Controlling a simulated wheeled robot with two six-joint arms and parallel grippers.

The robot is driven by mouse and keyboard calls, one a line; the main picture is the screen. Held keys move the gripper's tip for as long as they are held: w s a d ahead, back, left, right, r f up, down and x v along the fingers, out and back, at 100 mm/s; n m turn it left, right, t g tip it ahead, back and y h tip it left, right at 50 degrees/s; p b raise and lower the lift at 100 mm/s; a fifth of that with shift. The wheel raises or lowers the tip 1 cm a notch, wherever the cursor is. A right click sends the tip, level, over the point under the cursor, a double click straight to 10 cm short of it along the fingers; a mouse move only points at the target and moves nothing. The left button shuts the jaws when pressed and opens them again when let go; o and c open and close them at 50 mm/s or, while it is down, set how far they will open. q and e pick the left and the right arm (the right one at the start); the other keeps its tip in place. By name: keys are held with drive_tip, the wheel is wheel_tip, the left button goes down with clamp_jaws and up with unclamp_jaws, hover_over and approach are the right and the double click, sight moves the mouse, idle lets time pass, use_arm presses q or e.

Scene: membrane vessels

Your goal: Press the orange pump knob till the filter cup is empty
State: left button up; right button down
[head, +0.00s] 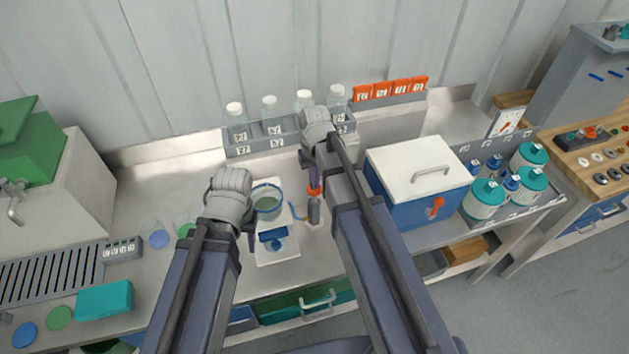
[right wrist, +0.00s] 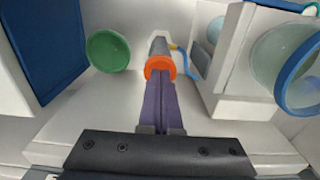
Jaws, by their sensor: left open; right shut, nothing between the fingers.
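The orange pump knob (head: 314,190) tops a small grey pump (head: 314,211) beside the white filter stand (head: 276,249). The filter cup (head: 267,204), clear with a blue rim, sits on the stand; its inside looks grey-green, and I cannot tell the liquid level. My right gripper (head: 313,176) is shut and empty, its purple fingers right at the knob. In the right wrist view the fingertips (right wrist: 165,82) overlap the near edge of the knob (right wrist: 160,66); contact is unclear. The cup (right wrist: 294,70) shows at right there. My left gripper (head: 240,228) is open, left of the cup, its fingers mostly hidden.
A rack (head: 262,143) of clear bottles stands behind. A blue box with a white lid (head: 422,166) stands close to the right of my right arm. A teal box (head: 104,299) and a drain grille (head: 55,276) are at left.

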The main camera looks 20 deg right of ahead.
sight(315, 191)
drive_tip(key=shift+f, duration=0.1)
wheel_tip(315, 191, down, 5)
drive_tip(key=b, duration=0.5)
drive_tip(key=shift+s+r, duration=0.1)
drive_tip(key=shift+r, duration=0.1)
drive_tip(key=shift+s+r, duration=0.1)
drive_tip(key=shift+r+p, duration=0.15)
drive_tip(key=shift+p, duration=0.15)
drive_tip(key=shift+r+p, duration=0.55)
drive_tip(key=shift+p, duration=0.1)
wheel_tip(315, 191, up, 13)
drive_tip(key=p, duration=1.2)
drive_tip(key=shift+p, duration=0.35)
drive_tip(key=shift+f, duration=0.1)
